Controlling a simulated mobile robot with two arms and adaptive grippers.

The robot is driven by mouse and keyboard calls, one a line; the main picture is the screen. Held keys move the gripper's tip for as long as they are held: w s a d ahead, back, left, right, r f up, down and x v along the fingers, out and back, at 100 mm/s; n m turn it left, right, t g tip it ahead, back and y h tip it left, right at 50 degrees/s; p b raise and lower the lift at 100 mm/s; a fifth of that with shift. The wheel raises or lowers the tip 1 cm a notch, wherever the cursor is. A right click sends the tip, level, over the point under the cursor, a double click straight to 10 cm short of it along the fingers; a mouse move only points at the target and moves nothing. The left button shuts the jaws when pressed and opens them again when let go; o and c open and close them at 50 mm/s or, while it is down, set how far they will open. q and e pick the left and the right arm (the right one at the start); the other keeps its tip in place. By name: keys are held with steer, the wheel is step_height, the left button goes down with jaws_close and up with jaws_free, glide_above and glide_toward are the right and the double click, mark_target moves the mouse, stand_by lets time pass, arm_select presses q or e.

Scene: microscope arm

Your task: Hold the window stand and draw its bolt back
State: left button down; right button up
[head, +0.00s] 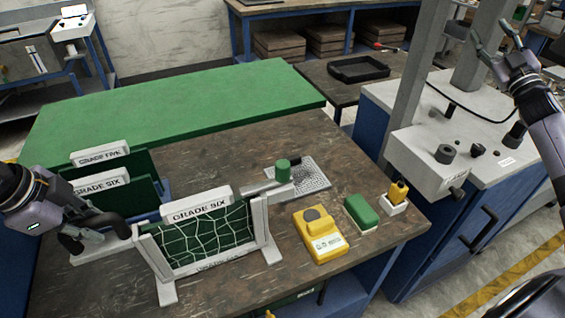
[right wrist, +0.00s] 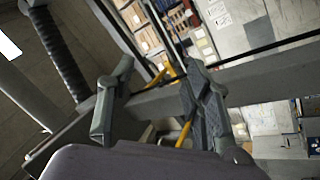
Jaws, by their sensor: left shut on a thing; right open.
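The window stand (head: 268,245) is a pale frame on feet with a green, white-lined panel and a "GRADE SIX" label, upright near the front of the wooden bench. A light grey bar (head: 265,187) reaches right from its upper right side to a green knob (head: 283,171); this looks like the bolt, but its joint to the stand is unclear. My left gripper (head: 110,234) is shut at the stand's upper left edge; its fingertips partly hide the grip. My right gripper (head: 497,48) is open, empty and raised at the upper right, far from the stand. It also shows in the right wrist view (right wrist: 155,105).
Two more labelled green stands (head: 100,158) are behind the left gripper. A perforated metal plate (head: 312,175), a yellow device (head: 318,236), a green block (head: 360,211) and a small yellow item (head: 398,192) lie right of the stand. A grey machine (head: 425,160) stands further right.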

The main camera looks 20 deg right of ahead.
steer(key=w+a+f+n+y, duration=0.2)
steer(key=a+y, duration=0.3)
steer(key=a, duration=0.1)
steer(key=w+a+f+n+y, duration=0.2)
steer(key=w+a+y, duration=0.15)
steer(key=a, duration=0.25)
steer(key=n+g+y, duration=0.7)
steer(key=g+y, duration=0.8)
steer(key=g, duration=0.4)
glide_toward(283, 163)
steer(key=a, duration=0.3)
steer(key=w+a, duration=0.1)
steer(key=a, duration=0.4)
steer(key=shift+w+a, duration=0.2)
steer(key=shift+a, duration=0.15)
steer(key=shift+w+a, duration=0.1)
steer(key=shift+a, duration=0.55)
steer(key=shift+c, duration=0.2)
jaws_close()
